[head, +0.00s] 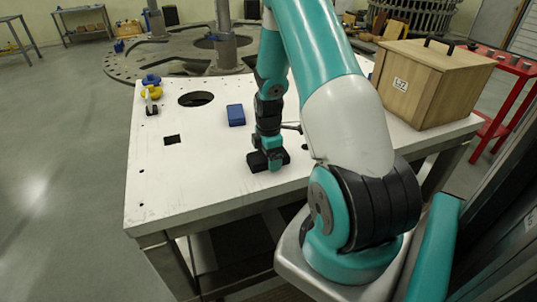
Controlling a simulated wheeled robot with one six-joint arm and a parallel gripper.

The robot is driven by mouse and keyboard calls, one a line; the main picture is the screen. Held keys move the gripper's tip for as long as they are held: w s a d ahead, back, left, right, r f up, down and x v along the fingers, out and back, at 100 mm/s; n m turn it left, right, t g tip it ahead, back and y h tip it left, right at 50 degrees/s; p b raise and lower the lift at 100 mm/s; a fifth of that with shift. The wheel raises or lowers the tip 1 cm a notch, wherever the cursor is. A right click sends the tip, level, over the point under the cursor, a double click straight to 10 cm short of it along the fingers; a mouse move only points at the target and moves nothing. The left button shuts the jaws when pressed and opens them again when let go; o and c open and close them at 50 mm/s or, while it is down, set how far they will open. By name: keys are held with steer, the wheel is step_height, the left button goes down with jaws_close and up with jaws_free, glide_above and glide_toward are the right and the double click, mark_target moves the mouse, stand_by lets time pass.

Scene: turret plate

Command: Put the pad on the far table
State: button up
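A blue rectangular block (236,115), which looks like the pad, lies flat on the white table (190,185) in front of me. My gripper (268,160) points down low over the same table, to the right of the blue block and nearer to me, apart from it. Its dark fingers are small in this view, and I cannot tell whether they are open or shut or whether anything is between them. A small table (84,31) stands far off at the upper left and may be the far table.
A wooden box marked L7 (425,82) stands at the table's right. A red table (508,66) is beyond it. Blue and yellow items (151,86) sit at the left edge. The table has a round hole. A large turret plate (130,62) lies behind; open floor (60,150) is left.

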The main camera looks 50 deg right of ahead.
steer(key=shift+r, duration=0.1)
step_height(320, 180, up, 12)
steer(key=b, duration=0.3)
steer(key=w+a+r, duration=0.1)
steer(key=a+r, duration=0.1)
steer(key=a, duration=0.4)
steer(key=w+a+r, duration=0.1)
steer(key=a+r, duration=0.2)
steer(key=a, duration=0.3)
steer(key=s+a+r+m+y, duration=0.2)
steer(key=s+a, duration=0.6)
steer(key=a, duration=0.5)
steer(key=s+a+r+m+y, duration=0.2)
steer(key=s+a+r, duration=0.2)
steer(key=s+a, duration=0.5)
steer(key=a, duration=0.4)
steer(key=shift+a+r+m, duration=0.25)
steer(key=shift+r+m, duration=0.05)
steer(key=shift+r, duration=0.05)
steer(key=shift+s+f, duration=0.1)
